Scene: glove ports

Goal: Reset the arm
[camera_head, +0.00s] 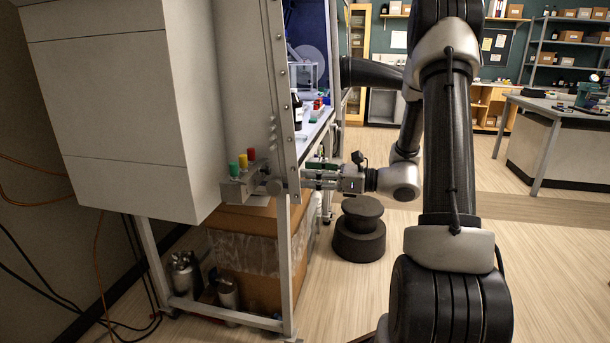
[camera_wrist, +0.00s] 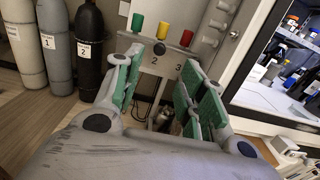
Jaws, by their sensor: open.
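My gripper (camera_head: 312,174) is open and points left, close to the cabinet's front post in the head view. In the wrist view its two green-padded fingers (camera_wrist: 163,68) stand apart with nothing held between them. Beyond them is a grey valve box (camera_head: 238,190) with a green knob (camera_wrist: 137,22), a yellow knob (camera_wrist: 162,28) and a red knob (camera_wrist: 186,38). I cannot tell whether a finger touches the box or post. My arm rises at the right of the head view.
The white cabinet (camera_head: 115,110) and its metal post (camera_head: 283,100) stand at the left. Gas cylinders (camera_wrist: 88,50) stand at the wrist view's left. The floor (camera_head: 350,300) in front is clear.

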